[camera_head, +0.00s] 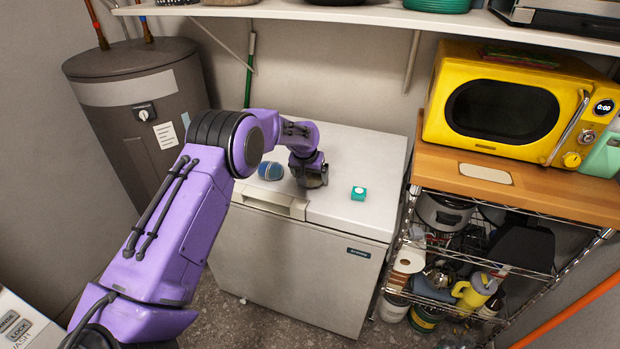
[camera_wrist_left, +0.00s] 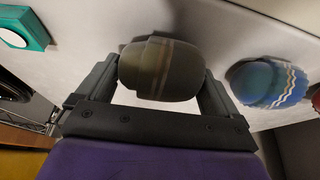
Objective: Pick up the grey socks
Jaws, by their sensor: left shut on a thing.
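The grey socks (camera_wrist_left: 160,68), a dark grey-brown folded bundle with faint stripes, sit between the two fingers of my left gripper (camera_wrist_left: 158,85) in the left wrist view. The fingers touch the bundle on both sides, and the gripper is shut on it. In the head view my left gripper (camera_head: 312,180) points down at the white top of the chest freezer (camera_head: 345,150). There the socks are hidden or too dark to tell from the gripper. I cannot tell whether the bundle still touches the lid. My right gripper is not in view.
Blue striped socks (camera_head: 270,171) lie just left of the gripper on the freezer lid. A small teal box (camera_head: 358,193) lies to its right. A wire rack (camera_head: 480,255) with a yellow microwave (camera_head: 505,108) stands at the right, a grey tank (camera_head: 140,110) at the left. A shelf (camera_head: 390,15) runs above.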

